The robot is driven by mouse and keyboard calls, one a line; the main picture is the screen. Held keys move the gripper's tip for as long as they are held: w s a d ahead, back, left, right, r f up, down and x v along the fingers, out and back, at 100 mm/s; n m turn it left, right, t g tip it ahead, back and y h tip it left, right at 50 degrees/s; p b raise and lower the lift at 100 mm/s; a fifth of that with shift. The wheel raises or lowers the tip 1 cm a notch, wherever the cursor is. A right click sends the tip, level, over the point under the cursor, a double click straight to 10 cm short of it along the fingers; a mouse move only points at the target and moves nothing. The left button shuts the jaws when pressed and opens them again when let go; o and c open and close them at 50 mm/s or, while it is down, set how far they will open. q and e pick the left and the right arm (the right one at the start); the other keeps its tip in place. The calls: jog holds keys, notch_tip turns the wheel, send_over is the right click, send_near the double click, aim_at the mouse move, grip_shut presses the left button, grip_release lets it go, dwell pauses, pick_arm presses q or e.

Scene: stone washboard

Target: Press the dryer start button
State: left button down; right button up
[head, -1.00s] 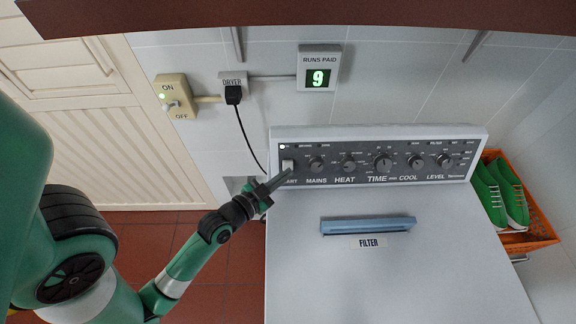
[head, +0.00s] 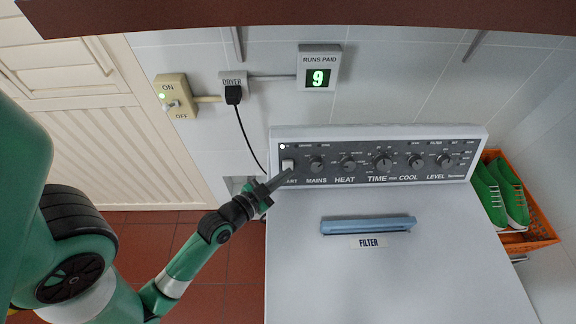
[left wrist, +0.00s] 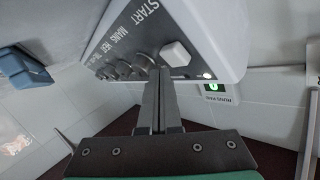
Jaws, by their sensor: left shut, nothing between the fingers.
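The dryer (head: 400,255) has a dark control panel along its back. The white START button (head: 288,164) is at the panel's left end, and it also shows in the left wrist view (left wrist: 176,53) as a raised white block. My left gripper (head: 289,171) is shut and empty, its tips at the lower edge of the button in the head view. In the left wrist view the closed fingers (left wrist: 159,76) point at the panel just beside the button; I cannot tell whether they touch it. The fingers hide part of the START label. My right gripper is out of view.
A lit indicator (head: 282,147) is above the button. Dials (head: 383,162) line the panel to the right. A RUNS PAID display (head: 318,78) reads 9. A wall switch (head: 172,97) and plugged-in dryer cord (head: 240,125) are behind. An orange crate (head: 541,222) holds green shoes.

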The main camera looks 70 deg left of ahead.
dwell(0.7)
pick_arm(q)
jog(key=shift+w+a+f+b, duration=0.1)
jog(key=shift+a+f+b, duration=0.05)
jog(key=shift+a+b, duration=0.3)
jog(key=shift+w+a+f+b, duration=0.2)
jog(key=shift+a+f+b, duration=0.2)
jog(key=shift+a+b, duration=0.3)
dwell(0.7)
jog(key=shift+d, duration=0.15)
jog(key=shift+s+d+r+p, duration=0.15)
jog(key=shift+d+r+p, duration=0.15)
jog(key=shift+d+p, duration=0.3)
jog(key=shift+s+d+r+p, duration=0.15)
jog(key=shift+d+r+p, duration=0.2)
jog(key=shift+p, duration=0.4)
jog(key=shift+d, duration=0.1)
dwell(0.9)
